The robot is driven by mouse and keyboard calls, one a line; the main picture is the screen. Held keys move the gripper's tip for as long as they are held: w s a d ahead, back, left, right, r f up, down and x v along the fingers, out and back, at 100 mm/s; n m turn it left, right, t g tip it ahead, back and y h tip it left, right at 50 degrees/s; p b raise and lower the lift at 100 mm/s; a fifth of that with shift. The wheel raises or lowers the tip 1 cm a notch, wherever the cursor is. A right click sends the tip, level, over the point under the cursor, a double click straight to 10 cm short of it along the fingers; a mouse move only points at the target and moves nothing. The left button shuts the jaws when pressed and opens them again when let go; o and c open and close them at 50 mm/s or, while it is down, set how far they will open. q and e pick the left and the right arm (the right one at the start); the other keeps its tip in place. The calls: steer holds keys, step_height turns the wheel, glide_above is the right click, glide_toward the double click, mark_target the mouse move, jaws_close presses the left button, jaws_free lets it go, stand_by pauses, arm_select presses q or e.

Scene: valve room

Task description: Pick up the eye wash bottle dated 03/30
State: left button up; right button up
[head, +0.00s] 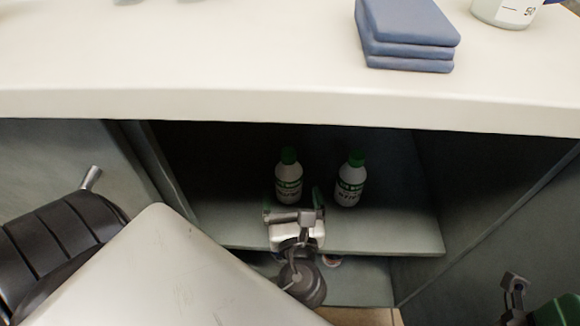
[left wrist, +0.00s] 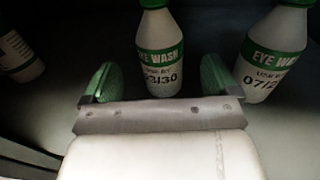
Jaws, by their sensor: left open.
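The eye wash bottle dated 03/30 (head: 289,180) is white with a green cap and green label band, upright on the cabinet shelf. In the left wrist view this bottle (left wrist: 158,60) shows its date, the first digit partly blurred. My left gripper (head: 292,198) is open and empty just in front of it. The bottle appears between the two green finger pads, beyond the tips; contact is not visible. A second eye wash bottle (head: 350,180) stands to the right; its date starts 07/2 in the left wrist view (left wrist: 268,60). Part of my right gripper (head: 535,305) seems to show at the lower right.
Another white bottle (left wrist: 18,52) shows at the left edge of the left wrist view, its date unreadable. The shelf (head: 400,235) lies under a white counter (head: 200,75) with folded blue cloths (head: 408,38). Cabinet walls bound both sides.

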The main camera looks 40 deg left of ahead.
mark_target(290, 185)
arm_select(q)
steer(key=shift+b+x, duration=1.4)
steer(key=shift+x, duration=1.8)
steer(key=shift+c, duration=0.4)
steer(key=c, duration=1.1)
